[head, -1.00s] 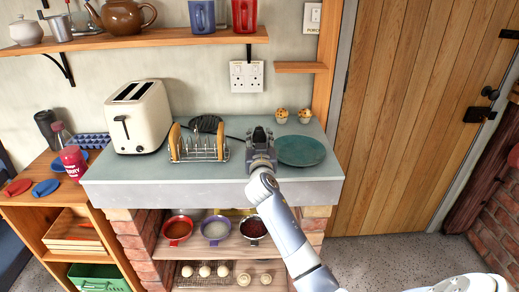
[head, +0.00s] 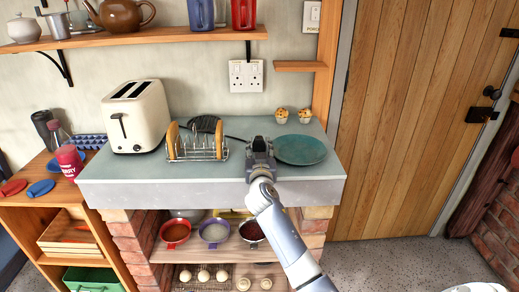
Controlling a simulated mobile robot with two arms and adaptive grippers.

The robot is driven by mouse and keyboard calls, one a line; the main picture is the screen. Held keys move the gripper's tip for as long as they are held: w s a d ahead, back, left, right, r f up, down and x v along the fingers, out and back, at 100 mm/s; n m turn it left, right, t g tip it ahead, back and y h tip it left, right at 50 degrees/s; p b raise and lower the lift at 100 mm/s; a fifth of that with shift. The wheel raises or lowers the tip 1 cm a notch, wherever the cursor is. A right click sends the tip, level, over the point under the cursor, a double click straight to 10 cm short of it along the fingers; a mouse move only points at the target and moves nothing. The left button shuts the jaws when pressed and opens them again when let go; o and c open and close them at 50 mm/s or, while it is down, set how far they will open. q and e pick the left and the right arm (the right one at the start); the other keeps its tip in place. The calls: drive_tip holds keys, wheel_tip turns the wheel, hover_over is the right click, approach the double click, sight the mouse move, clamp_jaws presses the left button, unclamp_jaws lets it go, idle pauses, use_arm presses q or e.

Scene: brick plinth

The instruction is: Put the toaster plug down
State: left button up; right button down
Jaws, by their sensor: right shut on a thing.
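My right gripper (head: 262,146) is low over the front middle of the grey-green counter, between the toast rack (head: 197,149) and the teal plate (head: 300,149). It is shut on the toaster plug, which the gripper itself hides. A dark cord (head: 236,138) runs from behind the rack towards the gripper. The cream toaster (head: 138,115) stands upright at the left of the counter. I cannot tell whether the plug touches the counter. My left gripper is not in view.
A double wall socket (head: 246,75) is above the counter, with nothing plugged in. A shelf (head: 150,40) with a teapot and mugs hangs above. Bare counter (head: 160,170) lies along the front edge.

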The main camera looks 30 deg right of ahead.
drive_tip(key=c, duration=1.3)
unclamp_jaws()
drive_tip(key=shift+f, duration=0.15)
drive_tip(key=shift+c, duration=0.2)
drive_tip(key=shift+r+p, duration=0.55)
drive_tip(key=shift+p, duration=0.1)
drive_tip(key=shift+r+p, duration=0.35)
drive_tip(key=shift+p, duration=0.05)
drive_tip(key=v, duration=1.2)
drive_tip(key=shift+f, duration=0.25)
